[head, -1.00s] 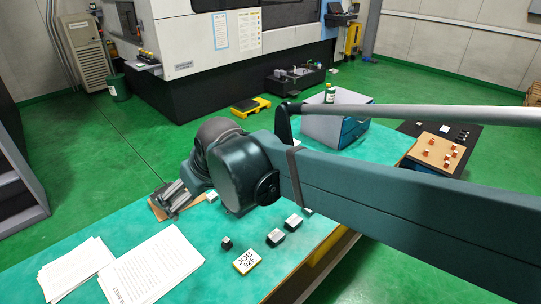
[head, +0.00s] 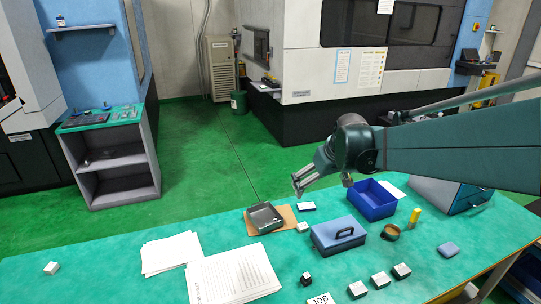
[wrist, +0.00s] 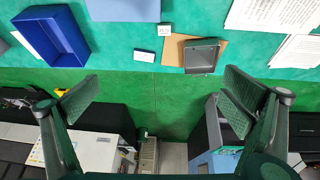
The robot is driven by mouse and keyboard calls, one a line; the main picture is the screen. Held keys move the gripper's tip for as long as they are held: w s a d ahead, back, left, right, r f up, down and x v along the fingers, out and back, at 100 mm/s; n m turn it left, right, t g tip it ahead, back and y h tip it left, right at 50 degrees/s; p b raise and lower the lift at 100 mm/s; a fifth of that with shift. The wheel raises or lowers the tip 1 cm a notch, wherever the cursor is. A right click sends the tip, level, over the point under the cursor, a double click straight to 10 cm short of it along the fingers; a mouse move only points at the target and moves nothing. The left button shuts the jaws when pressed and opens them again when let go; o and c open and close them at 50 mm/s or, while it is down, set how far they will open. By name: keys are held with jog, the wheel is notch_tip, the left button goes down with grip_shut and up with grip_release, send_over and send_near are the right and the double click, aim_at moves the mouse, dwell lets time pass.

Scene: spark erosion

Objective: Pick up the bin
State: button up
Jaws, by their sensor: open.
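An open-topped blue bin (head: 372,203) stands on the green bench top, right of centre in the head view. It looks empty. In the wrist view the blue bin (wrist: 52,37) is at the upper left. My gripper (head: 299,183) is to the left of the bin in the head view, near the bench's far edge and apart from the bin. The wrist view shows my gripper (wrist: 160,100) with its two fingers wide apart and nothing between them. A green waste container (head: 238,103) also stands on the floor at the back.
Near the bin are a blue box with a handle (head: 338,234), a brown ring (head: 391,232), a yellow-handled tool (head: 414,218) and a grey-blue drawer unit (head: 470,197). A grey tray (head: 264,218) lies on brown board. The bench's left end is mostly clear.

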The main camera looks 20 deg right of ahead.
aim_at(371, 198)
jog(key=w+d+f+p, duration=0.1)
jog(key=w+d+f, duration=0.25)
jog(key=d, duration=0.55)
jog(key=w+d+f+p, duration=0.1)
jog(key=w+d+f, duration=0.3)
jog(key=d, duration=0.6)
jog(key=d+f, duration=0.6)
jog(key=d, duration=0.3)
jog(key=w+d+f+p, duration=0.1)
jog(key=d+f, duration=0.5)
jog(key=d, duration=0.4)
jog(key=shift+w+g, duration=0.15)
jog(key=shift+g, duration=0.25)
jog(key=shift+x, duration=1.25)
jog(key=shift+w+f, duration=0.1)
jog(key=shift+b+x, duration=0.55)
jog(key=shift+x, duration=1.95)
jog(key=shift+w, duration=0.15)
